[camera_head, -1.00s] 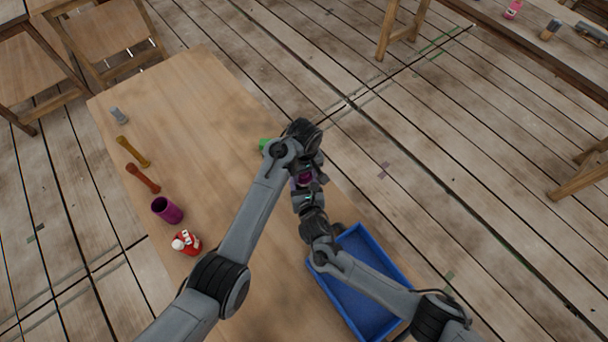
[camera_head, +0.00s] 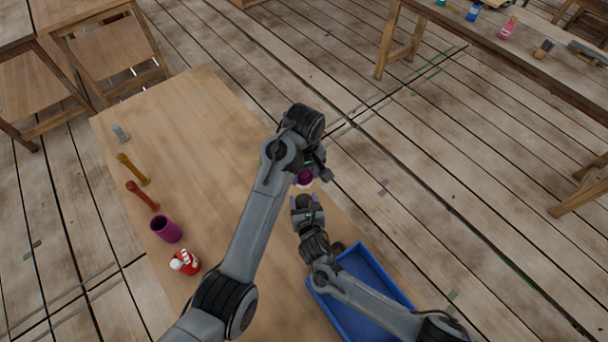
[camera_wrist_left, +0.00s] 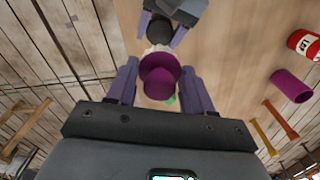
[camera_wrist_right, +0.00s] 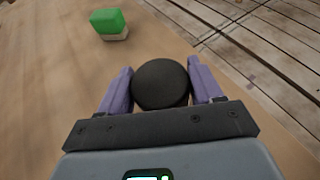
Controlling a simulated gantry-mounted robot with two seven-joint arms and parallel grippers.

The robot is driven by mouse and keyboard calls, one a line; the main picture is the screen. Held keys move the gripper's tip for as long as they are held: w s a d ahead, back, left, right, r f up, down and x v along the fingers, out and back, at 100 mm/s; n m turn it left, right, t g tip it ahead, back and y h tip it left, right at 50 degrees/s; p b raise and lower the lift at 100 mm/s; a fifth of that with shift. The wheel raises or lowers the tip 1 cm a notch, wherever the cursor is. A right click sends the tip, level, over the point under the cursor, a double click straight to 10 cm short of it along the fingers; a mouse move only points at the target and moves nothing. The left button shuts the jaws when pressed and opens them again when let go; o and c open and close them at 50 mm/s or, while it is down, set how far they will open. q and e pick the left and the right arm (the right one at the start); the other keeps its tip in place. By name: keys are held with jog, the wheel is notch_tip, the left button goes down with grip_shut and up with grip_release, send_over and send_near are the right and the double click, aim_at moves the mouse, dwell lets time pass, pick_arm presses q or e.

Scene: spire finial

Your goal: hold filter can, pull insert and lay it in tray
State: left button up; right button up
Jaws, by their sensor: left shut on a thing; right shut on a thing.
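The magenta filter can (camera_head: 304,176) is held between the fingers of my left gripper (camera_wrist_left: 160,88), clear of the table. In the left wrist view its open mouth (camera_wrist_left: 160,68) shows. My right gripper (camera_head: 307,202) is shut on the insert's round black end (camera_wrist_right: 160,84), which also shows in the left wrist view (camera_wrist_left: 159,28). A whitish part (camera_wrist_left: 156,48) shows between the black end and the can; I cannot tell whether any of it is still inside. The blue tray (camera_head: 376,260) lies on the table by my right forearm, which covers part of it.
A second magenta cup (camera_head: 166,229), a red can (camera_head: 185,262), a red-brown bar (camera_head: 142,195), a yellow-brown bar (camera_head: 133,168) and a grey piece (camera_head: 120,132) line the table's left side. A green block (camera_wrist_right: 108,22) shows in the right wrist view.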

dwell(0.4)
jog(key=o, duration=1.2)
jog(key=shift+s, duration=0.1)
jog(key=v, duration=1.1)
jog(key=shift+s+r, duration=0.2)
jog(key=shift+s, duration=0.15)
jog(key=shift+w, duration=0.1)
jog(key=shift+x, duration=5.85)
jog(key=shift+f, duration=0.1)
